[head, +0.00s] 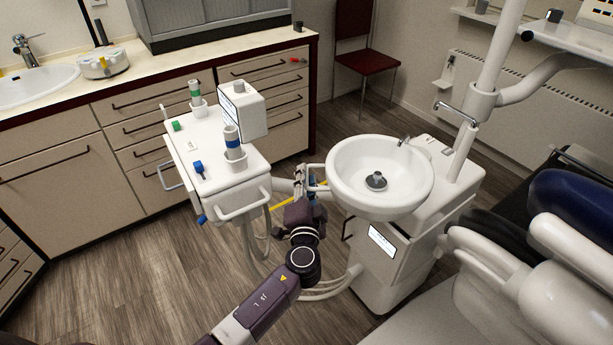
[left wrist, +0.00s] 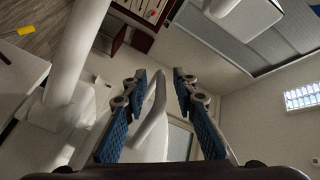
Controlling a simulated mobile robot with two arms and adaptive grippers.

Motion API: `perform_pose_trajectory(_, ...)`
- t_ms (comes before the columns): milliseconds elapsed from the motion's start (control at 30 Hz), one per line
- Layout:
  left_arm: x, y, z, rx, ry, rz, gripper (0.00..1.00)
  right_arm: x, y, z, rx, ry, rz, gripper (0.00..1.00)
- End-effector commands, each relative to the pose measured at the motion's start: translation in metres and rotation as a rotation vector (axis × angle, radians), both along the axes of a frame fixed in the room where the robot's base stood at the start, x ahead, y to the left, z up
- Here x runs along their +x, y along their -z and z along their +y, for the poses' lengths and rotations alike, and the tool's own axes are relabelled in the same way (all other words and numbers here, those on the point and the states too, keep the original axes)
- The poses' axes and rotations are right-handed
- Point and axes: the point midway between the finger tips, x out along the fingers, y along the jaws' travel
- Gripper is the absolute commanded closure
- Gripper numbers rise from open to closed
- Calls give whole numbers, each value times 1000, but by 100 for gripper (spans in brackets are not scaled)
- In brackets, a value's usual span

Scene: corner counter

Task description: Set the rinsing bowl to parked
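The rinsing bowl (head: 345,172) is a round white basin with a dark grey drain piece (head: 376,181) in its middle. It sits at the left side of the white dental unit, and a light handle bar (head: 318,187) sticks out from its left side. My left gripper (head: 307,180) is at that handle, just left of the bowl. In the left wrist view the left gripper (left wrist: 158,78) has its two blue-padded fingers apart. A white curved bar (left wrist: 153,115) shows between them; I cannot tell whether it touches a finger. My right gripper is not in view.
A white instrument cart (head: 215,150) with cups and a handle stands left of my gripper, with hoses below. The unit's white body (head: 385,250) is under the bowl. A padded chair (head: 570,215) is at the right. Floor is clear at the lower left.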

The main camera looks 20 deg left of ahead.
Motion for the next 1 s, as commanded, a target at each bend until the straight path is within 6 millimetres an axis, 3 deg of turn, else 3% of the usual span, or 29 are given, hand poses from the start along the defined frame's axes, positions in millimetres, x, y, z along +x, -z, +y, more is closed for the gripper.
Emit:
perform_pose_trajectory(267, 2, 0, 1, -1, 0, 0, 74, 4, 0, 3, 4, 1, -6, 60)
perform_pose_trajectory(500, 2, 0, 1, -1, -1, -1, 100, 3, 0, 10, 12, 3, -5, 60)
perform_pose_trajectory(867, 3, -2, 1, -2, 2, -5, 100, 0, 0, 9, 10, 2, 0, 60)
perform_pose_trajectory(1000, 16, 0, 11, 2, 47, -4, 100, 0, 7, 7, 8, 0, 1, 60)
